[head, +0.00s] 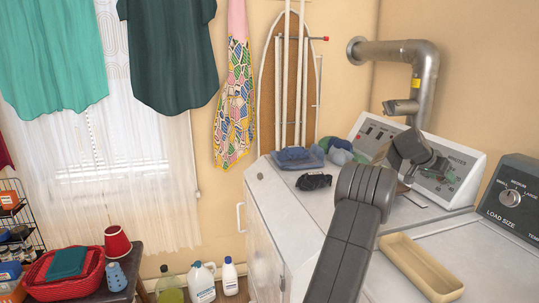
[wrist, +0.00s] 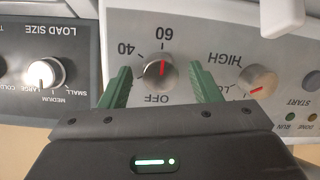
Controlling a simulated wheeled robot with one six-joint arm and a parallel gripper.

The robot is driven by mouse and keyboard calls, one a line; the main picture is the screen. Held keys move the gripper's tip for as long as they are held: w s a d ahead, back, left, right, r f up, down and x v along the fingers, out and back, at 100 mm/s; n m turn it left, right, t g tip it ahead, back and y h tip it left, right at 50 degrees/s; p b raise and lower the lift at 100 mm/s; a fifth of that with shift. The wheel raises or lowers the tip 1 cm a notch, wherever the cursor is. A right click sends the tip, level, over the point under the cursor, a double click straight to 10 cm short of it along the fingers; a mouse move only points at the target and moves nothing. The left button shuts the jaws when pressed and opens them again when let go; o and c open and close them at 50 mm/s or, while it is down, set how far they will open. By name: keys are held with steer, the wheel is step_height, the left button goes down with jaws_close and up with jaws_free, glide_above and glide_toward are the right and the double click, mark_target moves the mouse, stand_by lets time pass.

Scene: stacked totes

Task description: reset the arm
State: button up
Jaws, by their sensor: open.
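My gripper (wrist: 163,84) is open in the wrist view, with two green fingers spread apart and nothing held between them. A silver dial with a red pointer (wrist: 160,73), marked OFF, 40 and 60, shows between the fingers; I cannot tell whether they touch it. Its panel appears upside down there. In the head view my dark grey arm reaches up across the white machine, its wrist in front of the slanted control panel (head: 463,178).
A beige tray (head: 421,268) lies on the machine top beside my arm. A folded blue cloth (head: 297,157), other cloths (head: 341,152) and a black item (head: 313,181) lie farther back. A metal pipe (head: 428,78) juts from the wall above. An ironing board (head: 266,90) leans behind.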

steer(key=n+g+p, duration=0.1)
steer(key=n+p, duration=0.2)
steer(key=n, duration=0.3)
steer(key=shift+w+r+n+p, duration=0.1)
steer(key=shift+r+n+p, duration=0.05)
steer(key=shift+n+p, duration=0.2)
steer(key=n+p, duration=0.1)
steer(key=n, duration=0.1)
steer(key=shift+n+g+h, duration=0.3)
steer(key=shift+n, duration=0.05)
steer(key=shift+a+n+h+p, duration=0.1)
steer(key=shift+n+h+p, duration=0.45)
steer(key=shift+n, duration=1.05)
